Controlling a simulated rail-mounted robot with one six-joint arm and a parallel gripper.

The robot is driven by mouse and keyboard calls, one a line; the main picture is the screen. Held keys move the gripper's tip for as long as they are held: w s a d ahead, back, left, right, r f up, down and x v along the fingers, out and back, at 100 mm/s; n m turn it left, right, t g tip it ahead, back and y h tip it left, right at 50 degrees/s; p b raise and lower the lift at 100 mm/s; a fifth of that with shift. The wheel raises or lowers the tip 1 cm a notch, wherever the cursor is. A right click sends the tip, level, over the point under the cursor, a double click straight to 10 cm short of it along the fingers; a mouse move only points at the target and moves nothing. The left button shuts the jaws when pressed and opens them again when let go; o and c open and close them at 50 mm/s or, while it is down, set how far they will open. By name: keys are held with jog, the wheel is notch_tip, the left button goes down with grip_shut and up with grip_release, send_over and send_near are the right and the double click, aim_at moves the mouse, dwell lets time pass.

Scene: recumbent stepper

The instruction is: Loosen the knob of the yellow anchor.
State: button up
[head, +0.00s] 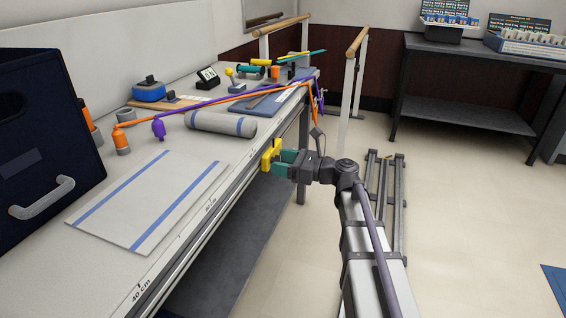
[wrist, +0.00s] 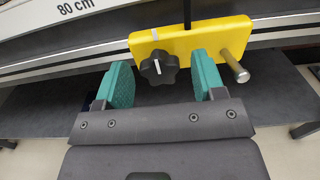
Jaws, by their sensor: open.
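The yellow anchor (wrist: 207,38) sits at the table's front edge, below the "80 cm" mark in the wrist view. In the head view the yellow anchor (head: 268,156) shows just left of my gripper. Its black lobed knob (wrist: 159,67) is on its front face, with a white line mark on the plate above it. A metal pin (wrist: 236,67) sticks out at its right. My gripper (wrist: 157,84) is open, with teal fingers on either side of the knob, apart from it. In the head view my gripper (head: 280,161) hides part of the anchor.
The table (head: 95,258) holds a striped mat (head: 150,200), a grey roll (head: 222,124), a dark blue bin (head: 45,130) and orange and purple bands (head: 200,105). Parallel bars (head: 350,85) stand behind. A dark shelf table (head: 465,100) is at the back right. Floor at the right is mostly clear.

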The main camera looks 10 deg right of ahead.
jog(key=shift+c, duration=0.4)
jog(key=c, duration=0.8)
jog(key=shift+c, duration=0.2)
jog(key=shift+n, duration=0.3)
jog(key=n, duration=2.2)
jog(key=shift+f, duration=0.1)
